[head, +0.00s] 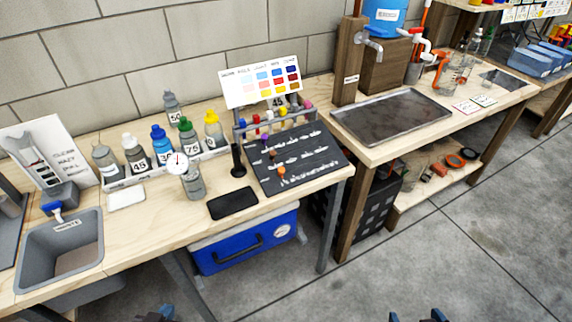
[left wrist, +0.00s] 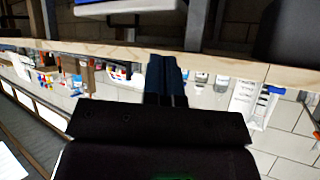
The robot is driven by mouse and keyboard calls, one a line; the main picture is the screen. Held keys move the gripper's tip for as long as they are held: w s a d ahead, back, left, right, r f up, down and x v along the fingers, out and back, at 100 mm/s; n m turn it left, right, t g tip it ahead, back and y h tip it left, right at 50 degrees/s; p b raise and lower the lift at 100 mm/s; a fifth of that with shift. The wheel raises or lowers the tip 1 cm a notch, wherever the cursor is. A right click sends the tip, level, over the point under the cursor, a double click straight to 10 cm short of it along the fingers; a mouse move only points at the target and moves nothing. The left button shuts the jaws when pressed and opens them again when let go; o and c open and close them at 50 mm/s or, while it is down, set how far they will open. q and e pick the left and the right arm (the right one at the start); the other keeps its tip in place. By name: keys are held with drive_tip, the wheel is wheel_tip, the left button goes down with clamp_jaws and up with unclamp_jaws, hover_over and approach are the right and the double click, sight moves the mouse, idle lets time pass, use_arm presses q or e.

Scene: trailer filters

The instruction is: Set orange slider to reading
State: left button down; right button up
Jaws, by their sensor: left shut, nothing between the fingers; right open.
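The orange slider (head: 281,173) is a small knob near the lower left of a black slanted board (head: 310,164) with white markings. A purple knob sits higher on the board; the scale text is too small to read. A round white dial (head: 178,163) tops a grey bottle left of the board, its reading unclear. My left gripper (head: 167,312) is low at the bottom edge, in front of the bench and apart from the board. It shows shut and empty in the left wrist view (left wrist: 166,62). My right gripper (head: 420,316) is open and empty at the bottom edge, right of centre.
A colour chart (head: 262,82) stands behind the board, with coloured-cap vials between. A black pad (head: 233,204) lies left of the board. Several bottles and a grey sink (head: 88,225) are further left. A blue cooler (head: 243,242) is under the bench. Floor at right is clear.

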drive_tip(key=shift+s+f, duration=0.1)
drive_tip(key=shift+s, duration=0.1)
use_arm(q)
drive_tip(key=shift+w+r, duration=0.1)
drive_tip(key=shift+w, duration=0.05)
use_arm(e)
drive_tip(key=shift+s+f, duration=0.15)
drive_tip(key=shift+s, duration=0.1)
use_arm(q)
drive_tip(key=c, duration=1.8)
unclamp_jaws()
drive_tip(key=shift+c, duration=0.2)
